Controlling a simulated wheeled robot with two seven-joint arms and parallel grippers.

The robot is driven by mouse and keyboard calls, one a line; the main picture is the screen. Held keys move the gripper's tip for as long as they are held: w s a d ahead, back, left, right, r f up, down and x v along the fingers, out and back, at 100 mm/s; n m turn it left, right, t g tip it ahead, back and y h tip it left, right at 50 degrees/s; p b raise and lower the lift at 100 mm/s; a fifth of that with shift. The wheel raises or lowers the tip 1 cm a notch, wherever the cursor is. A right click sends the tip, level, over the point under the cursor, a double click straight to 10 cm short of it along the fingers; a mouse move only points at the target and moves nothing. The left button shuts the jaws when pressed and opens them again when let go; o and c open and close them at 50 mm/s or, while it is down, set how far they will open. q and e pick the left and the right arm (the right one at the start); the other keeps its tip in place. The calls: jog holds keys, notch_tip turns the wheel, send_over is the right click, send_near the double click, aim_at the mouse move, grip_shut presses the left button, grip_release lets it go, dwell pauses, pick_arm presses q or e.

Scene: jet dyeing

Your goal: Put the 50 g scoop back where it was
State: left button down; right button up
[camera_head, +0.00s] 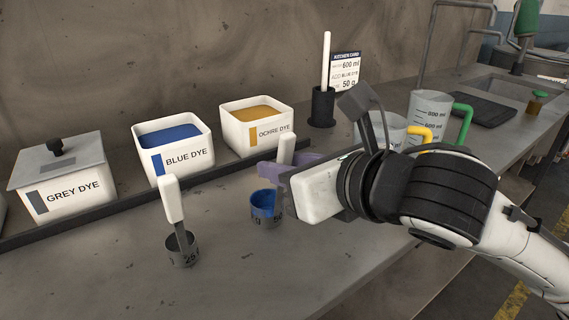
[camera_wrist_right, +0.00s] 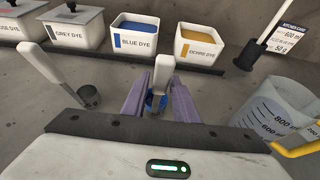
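A small grey scoop (camera_head: 265,207) with a blue-stained cup and an upright white handle (camera_head: 286,148) stands at the bench, in front of the ochre dye bin; its number is not clearly readable. It also shows in the right wrist view (camera_wrist_right: 161,75). My right gripper (camera_head: 268,165) has its purple fingers on either side of this handle, seemingly with gaps, so it looks open around it. A second grey scoop (camera_head: 182,250), seemingly marked 25, stands to the left with its white handle upright. My left gripper is in neither view.
A dark rail (camera_head: 110,192) runs before the grey (camera_head: 68,198), blue (camera_head: 185,160) and ochre (camera_head: 266,132) dye bins. A black holder (camera_head: 321,108) with a white rod, a recipe card (camera_head: 346,68) and measuring jugs (camera_head: 428,104) stand right. The front bench is clear.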

jog(key=shift+o, duration=0.8)
